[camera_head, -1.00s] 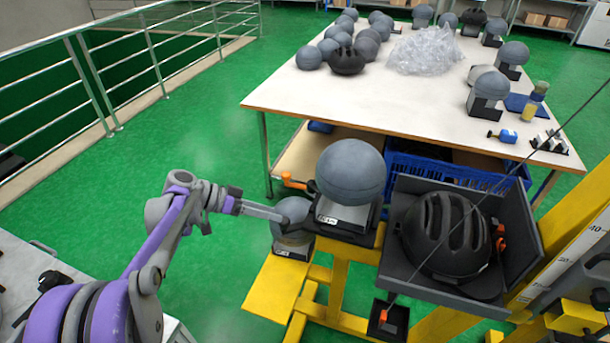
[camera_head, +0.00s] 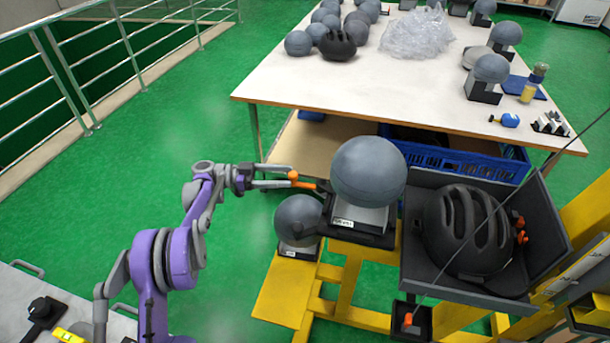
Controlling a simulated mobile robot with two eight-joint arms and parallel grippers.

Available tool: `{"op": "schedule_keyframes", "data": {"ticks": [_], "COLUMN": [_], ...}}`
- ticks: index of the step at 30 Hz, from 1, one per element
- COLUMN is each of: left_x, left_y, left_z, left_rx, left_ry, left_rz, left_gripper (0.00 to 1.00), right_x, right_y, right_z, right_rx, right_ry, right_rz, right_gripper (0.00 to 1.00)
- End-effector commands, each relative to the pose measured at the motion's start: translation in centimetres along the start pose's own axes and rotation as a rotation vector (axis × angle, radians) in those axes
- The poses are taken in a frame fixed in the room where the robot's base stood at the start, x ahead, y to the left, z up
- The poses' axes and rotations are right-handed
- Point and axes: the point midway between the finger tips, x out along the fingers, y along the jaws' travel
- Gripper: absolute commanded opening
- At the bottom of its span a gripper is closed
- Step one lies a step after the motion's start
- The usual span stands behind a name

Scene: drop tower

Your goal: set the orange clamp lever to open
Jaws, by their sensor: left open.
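The orange clamp lever (camera_head: 306,185) sticks out to the left from the black holder (camera_head: 345,232) under the large grey headform ball (camera_head: 369,170). Its round orange knob is at the left end. My left gripper (camera_head: 288,176) reaches in from the left. Its two fingers are open, with the tips at the knob, one on the far side and one on the near side. I cannot tell whether they touch it. My right gripper is not in view.
A black helmet (camera_head: 468,232) sits in a dark tray (camera_head: 556,228) to the right, with orange parts beside it. A second grey ball (camera_head: 298,219) stands lower on the yellow frame (camera_head: 283,290). A white table (camera_head: 400,95) lies behind. Green floor is free at left.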

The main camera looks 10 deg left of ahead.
Motion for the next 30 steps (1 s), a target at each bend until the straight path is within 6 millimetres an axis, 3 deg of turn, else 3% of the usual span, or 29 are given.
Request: {"op": "schedule_keyframes", "data": {"ticks": [3,9,14,22,23,30], "left_x": [2.5,5.4,6.5,6.6,6.6,6.6], "left_y": [0.1,0.0,0.0,0.0,0.0,0.0], "left_z": [0.0,0.0,0.0,0.0,0.0,0.0], "left_rx": [-0.001,-0.001,-0.001,-0.001,-0.001,-0.001], "left_ry": [0.000,-0.001,-0.001,-0.002,-0.002,-0.002], "left_rz": [0.003,0.001,0.001,0.000,0.000,0.000], "left_gripper": [0.66,0.66,0.66,0.66,0.64,0.20], "right_x": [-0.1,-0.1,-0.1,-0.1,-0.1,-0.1], "right_y": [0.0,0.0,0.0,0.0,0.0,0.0], "right_z": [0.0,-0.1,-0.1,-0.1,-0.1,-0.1], "right_rx": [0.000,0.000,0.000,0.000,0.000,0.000], "right_ry": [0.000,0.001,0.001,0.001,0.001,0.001], "right_rz": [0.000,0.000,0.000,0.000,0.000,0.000], "right_gripper": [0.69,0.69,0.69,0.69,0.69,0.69]}}
